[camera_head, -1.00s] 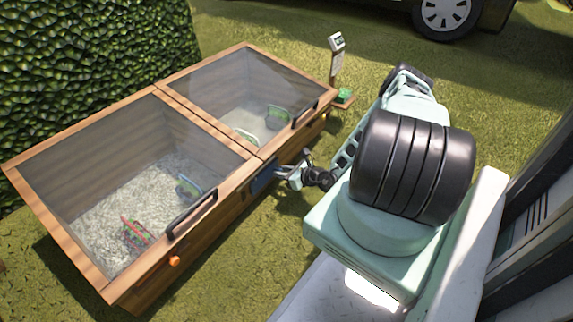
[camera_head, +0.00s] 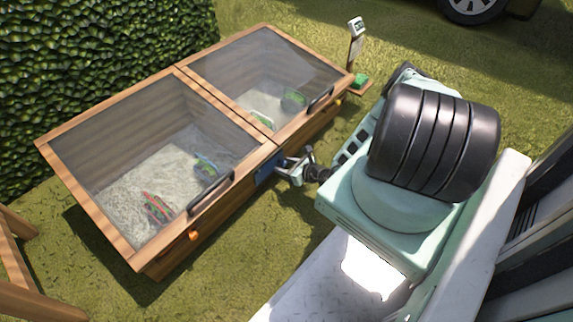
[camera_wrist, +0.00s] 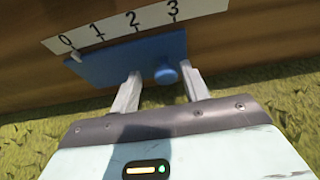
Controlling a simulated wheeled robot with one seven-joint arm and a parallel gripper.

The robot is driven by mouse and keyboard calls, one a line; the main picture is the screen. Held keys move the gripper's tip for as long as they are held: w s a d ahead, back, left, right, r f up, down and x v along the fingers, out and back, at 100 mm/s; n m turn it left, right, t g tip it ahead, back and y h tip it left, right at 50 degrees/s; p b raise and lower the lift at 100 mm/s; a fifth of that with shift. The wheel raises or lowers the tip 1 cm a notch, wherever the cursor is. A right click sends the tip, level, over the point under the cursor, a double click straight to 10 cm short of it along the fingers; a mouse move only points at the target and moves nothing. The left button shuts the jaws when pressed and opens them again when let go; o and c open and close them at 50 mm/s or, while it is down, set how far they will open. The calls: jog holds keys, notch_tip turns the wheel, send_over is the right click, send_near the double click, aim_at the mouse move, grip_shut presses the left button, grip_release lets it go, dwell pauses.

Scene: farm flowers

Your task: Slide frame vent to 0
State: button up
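The frame vent is a blue sliding plate (camera_wrist: 120,62) with a round blue knob (camera_wrist: 165,74), on the wooden front of the cold frame. A white scale (camera_wrist: 135,22) marked 0 to 3 runs above it. The plate's white pointer (camera_wrist: 76,56) is at about the 0 mark. My gripper (camera_wrist: 160,88) is open, with one finger on each side of the knob and visible gaps. In the head view the blue plate (camera_head: 268,171) is partly hidden by my gripper (camera_head: 290,168), below the divider of the two lids.
The cold frame (camera_head: 100,222) has two glazed lids, shut, with dark handles (camera_head: 211,194) and orange knobs (camera_head: 194,236). A hedge (camera_head: 100,70) stands behind. A signpost (camera_head: 355,45) stands at its right end. A wooden structure (camera_head: 15,265) is at lower left. Grass lies in front.

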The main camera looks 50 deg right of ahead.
jog(key=shift+s+d+r, duration=0.15)
jog(key=shift+s+r, duration=0.05)
jog(key=shift+s, duration=0.05)
jog(key=p+v, duration=0.7)
jog(key=v, duration=0.9)
jog(key=shift+s+p, duration=0.4)
